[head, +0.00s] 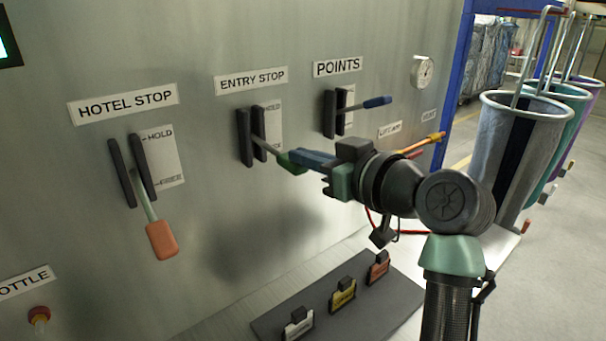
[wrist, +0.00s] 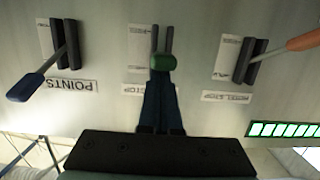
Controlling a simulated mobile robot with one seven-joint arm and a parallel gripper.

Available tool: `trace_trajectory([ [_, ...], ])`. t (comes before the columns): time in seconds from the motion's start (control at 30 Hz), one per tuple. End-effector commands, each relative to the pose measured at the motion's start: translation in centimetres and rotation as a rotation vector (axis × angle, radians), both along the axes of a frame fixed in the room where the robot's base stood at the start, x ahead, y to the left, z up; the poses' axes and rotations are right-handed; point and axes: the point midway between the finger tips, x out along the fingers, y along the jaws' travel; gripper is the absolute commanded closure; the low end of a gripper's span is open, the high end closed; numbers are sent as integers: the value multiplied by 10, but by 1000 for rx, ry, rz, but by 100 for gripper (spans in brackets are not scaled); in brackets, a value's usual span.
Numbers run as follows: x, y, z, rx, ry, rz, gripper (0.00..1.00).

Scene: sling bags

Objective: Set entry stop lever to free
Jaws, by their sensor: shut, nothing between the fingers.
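The entry stop lever (head: 267,147) comes out of a dark slotted bracket under the ENTRY STOP sign (head: 251,80). It slants out and down to a green handle (head: 288,160). HOLD is readable at the top of its plate (head: 272,115); the lower marking is unclear. My gripper (head: 294,157) is shut and empty, its fingertips right at the green handle, seemingly on its upper side. In the wrist view, which is upside down, the green handle (wrist: 163,62) lies just beyond the tips of my closed fingers (wrist: 161,82). Contact cannot be told for certain.
The hotel stop lever (head: 161,238), orange-handled, hangs down on the left. The points lever (head: 376,102), blue-handled, sticks out on the right. A dark panel with small tagged clips (head: 343,293) lies below. Hanging bags (head: 515,140) stand at the right.

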Motion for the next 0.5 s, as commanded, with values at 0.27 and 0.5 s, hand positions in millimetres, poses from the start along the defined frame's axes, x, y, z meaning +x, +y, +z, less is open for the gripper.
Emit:
trace_trajectory([
  [0.27, -1, 1, -39, 101, -135, 3, 100],
  [0.5, 1, 2, -54, 173, -233, 2, 100],
])
